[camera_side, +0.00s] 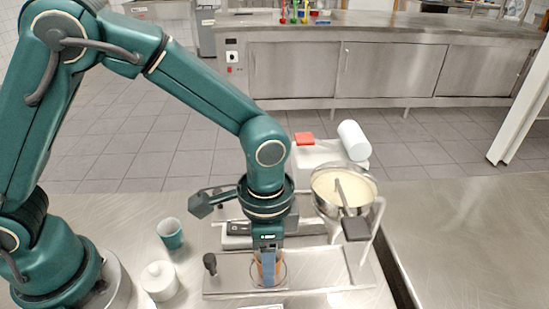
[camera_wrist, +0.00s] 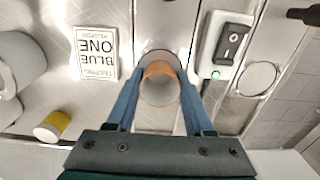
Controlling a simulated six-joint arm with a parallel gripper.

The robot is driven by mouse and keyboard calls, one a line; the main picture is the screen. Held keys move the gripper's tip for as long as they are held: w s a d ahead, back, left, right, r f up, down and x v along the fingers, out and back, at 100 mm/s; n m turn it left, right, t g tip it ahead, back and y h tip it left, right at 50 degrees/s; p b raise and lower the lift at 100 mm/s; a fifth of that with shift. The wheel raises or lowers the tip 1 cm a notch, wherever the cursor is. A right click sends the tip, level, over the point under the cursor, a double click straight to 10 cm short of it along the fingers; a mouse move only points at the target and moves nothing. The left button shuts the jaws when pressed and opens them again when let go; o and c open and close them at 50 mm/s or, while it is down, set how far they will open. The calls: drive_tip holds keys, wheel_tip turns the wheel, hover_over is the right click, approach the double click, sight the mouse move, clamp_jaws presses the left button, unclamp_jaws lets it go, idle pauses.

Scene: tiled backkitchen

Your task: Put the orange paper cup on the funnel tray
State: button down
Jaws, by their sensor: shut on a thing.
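The orange paper cup (camera_wrist: 160,88) is between the two fingers of my gripper (camera_wrist: 159,103) in the wrist view, its round open rim facing the camera. In the side view the cup (camera_side: 259,268) is partly hidden by my gripper (camera_side: 267,272), which points down and is shut on it. The cup is over a round opening in the flat metal tray (camera_side: 325,266), which I take to be the funnel tray. I cannot tell whether the cup's base touches the tray.
A teal cup (camera_side: 171,234) and a white lidded jar (camera_side: 159,281) stand left of the tray. A pan of pale batter (camera_side: 330,186) is behind it at right. A printed card (camera_wrist: 96,53) and a yellow-and-white container (camera_wrist: 52,127) show in the wrist view.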

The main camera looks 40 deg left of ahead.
drive_tip(key=shift+f, duration=0.1)
idle(0.3)
drive_tip(key=shift+c, duration=1)
unclamp_jaws()
drive_tip(key=shift+o, duration=0.3)
drive_tip(key=shift+o, duration=0.7)
drive_tip(key=shift+r, duration=3.5)
